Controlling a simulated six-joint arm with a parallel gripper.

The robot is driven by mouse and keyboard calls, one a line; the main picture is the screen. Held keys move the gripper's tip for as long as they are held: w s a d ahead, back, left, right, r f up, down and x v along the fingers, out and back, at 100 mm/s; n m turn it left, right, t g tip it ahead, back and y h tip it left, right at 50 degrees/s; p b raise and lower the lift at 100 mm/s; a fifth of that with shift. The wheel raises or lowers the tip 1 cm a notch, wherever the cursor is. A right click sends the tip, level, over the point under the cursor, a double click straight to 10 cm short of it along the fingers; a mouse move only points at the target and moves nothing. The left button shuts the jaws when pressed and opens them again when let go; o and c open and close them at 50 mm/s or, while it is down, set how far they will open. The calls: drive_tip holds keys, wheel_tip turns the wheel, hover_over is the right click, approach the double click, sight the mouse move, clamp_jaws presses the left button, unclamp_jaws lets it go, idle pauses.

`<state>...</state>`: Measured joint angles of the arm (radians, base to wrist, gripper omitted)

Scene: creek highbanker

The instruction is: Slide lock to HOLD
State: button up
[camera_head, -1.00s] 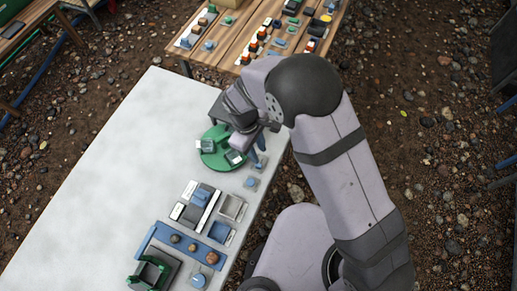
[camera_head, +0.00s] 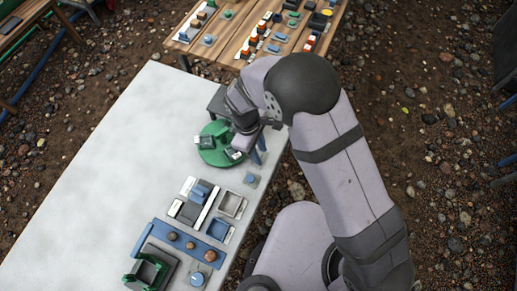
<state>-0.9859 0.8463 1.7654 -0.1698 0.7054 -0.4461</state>
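A slide-type control (camera_head: 200,193) with a blue handle between pale rails sits on the pale table; I cannot read any HOLD mark, nor tell for certain that this is the lock. My gripper (camera_head: 258,146) is low over the far right part of the table, beside a green round base (camera_head: 214,157) with small grey-and-white pieces. The wrist and forearm hide most of the gripper, so I cannot see its fingers clearly or what they touch. A blue upright part shows just below the wrist; I cannot tell whether it belongs to a fixture.
A blue strip (camera_head: 158,232) with several round knobs lies nearer, beside a green-and-dark fixture (camera_head: 149,272). A small blue knob (camera_head: 251,179) and a grey square tray (camera_head: 232,205) sit near the right edge. A wooden bench (camera_head: 240,38) stands behind. The table's left side is clear.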

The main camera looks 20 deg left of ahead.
drive_tip(key=shift+f+b, duration=1.75)
drive_tip(key=shift+f, duration=1.15)
clamp_jaws()
